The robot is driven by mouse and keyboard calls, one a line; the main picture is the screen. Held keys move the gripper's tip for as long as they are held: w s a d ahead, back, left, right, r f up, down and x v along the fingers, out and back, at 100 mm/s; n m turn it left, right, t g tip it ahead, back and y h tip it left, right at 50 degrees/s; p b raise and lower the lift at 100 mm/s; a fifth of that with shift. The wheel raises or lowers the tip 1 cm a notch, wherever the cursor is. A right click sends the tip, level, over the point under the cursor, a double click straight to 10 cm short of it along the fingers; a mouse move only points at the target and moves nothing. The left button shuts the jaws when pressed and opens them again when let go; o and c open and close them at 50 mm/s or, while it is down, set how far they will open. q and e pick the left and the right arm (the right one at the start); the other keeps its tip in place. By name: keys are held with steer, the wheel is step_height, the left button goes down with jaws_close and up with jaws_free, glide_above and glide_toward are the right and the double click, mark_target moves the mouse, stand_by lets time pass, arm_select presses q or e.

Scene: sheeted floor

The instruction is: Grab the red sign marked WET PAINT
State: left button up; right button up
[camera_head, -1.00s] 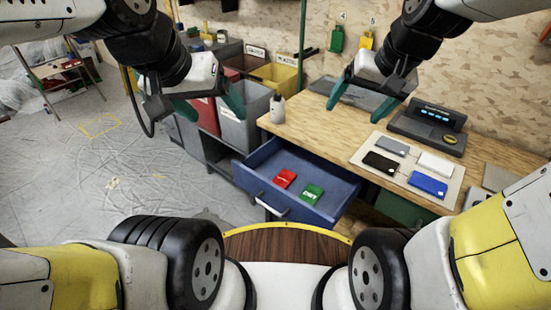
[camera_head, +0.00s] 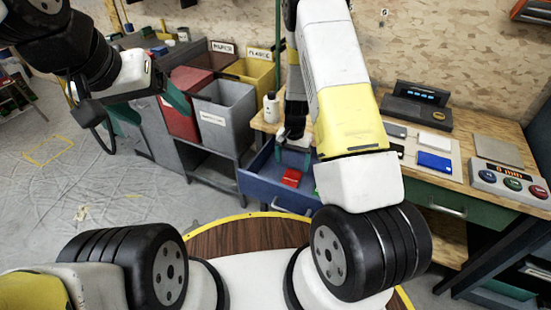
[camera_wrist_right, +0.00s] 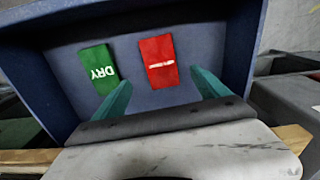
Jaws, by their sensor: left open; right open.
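The red sign (camera_head: 291,177) lies flat in the open blue drawer (camera_head: 258,188). In the right wrist view the red sign (camera_wrist_right: 159,61) shows a white line of text that I cannot read. My right gripper (camera_head: 293,143) is open over the drawer, with its teal fingers pointing down. In the right wrist view the gripper (camera_wrist_right: 162,88) has the red sign ahead of its tips, between the lines of the two fingers and not held. A green sign marked DRY (camera_wrist_right: 97,68) lies beside the red one. My left gripper (camera_head: 150,106) is open and empty, left of the drawer near the bins.
Red, grey (camera_head: 223,118) and yellow bins stand left of the drawer. A white bottle (camera_head: 271,107) stands on the workbench near the drawer. The bench holds a dark display device (camera_head: 417,106), several coloured cards and a button box (camera_head: 510,184). The drawer walls surround the signs.

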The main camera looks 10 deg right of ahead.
mark_target(291, 179)
step_height(291, 179, down, 8)
steer(key=shift+f, duration=0.15)
steer(key=c, duration=1.5)
